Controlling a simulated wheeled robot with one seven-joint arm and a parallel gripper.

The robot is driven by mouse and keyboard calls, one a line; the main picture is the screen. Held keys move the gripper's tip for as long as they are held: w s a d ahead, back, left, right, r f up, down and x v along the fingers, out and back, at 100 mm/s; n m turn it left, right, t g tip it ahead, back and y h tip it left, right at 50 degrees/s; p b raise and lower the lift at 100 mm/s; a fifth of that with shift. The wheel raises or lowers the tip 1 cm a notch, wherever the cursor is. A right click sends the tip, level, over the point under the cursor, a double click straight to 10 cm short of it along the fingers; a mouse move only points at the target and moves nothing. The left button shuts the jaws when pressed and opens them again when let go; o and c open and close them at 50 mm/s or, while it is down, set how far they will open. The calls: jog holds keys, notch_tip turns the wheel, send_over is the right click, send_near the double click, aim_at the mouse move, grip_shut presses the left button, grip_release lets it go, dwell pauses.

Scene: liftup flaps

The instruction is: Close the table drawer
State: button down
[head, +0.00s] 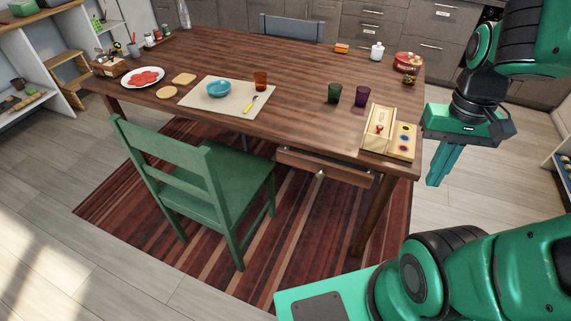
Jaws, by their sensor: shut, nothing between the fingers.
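The wooden table (300,70) stands in the middle of the head view. Its drawer (325,168) is under the front edge, to the right of the green chair. The drawer front sticks out a little from under the tabletop, with a small light knob (320,174) on it. How far it is open is hard to tell from this angle. My gripper (434,183) points down with its fingers together, empty. It is beyond the table's right end, to the right of the drawer and apart from it.
The green chair (210,175) stands at the table's front, left of the drawer. A wooden toy box (378,130) sits on the tabletop's right corner, with two dark glasses (362,96) nearby. The front right table leg (372,215) stands between drawer and gripper. A striped rug (310,225) lies underneath.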

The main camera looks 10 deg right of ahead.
jog(key=w+a+f+n+g+h, duration=0.2)
jog(key=w+a+f+n+h, duration=0.15)
jog(key=w+f+n, duration=0.55)
jog(key=n+t+h, duration=0.7)
jog(key=n+t, duration=1)
jog(key=n, duration=0.8)
send_near(288, 157)
jog(key=x, duration=0.6)
jog(key=shift+w+d, duration=0.1)
jog(key=shift+d, duration=0.1)
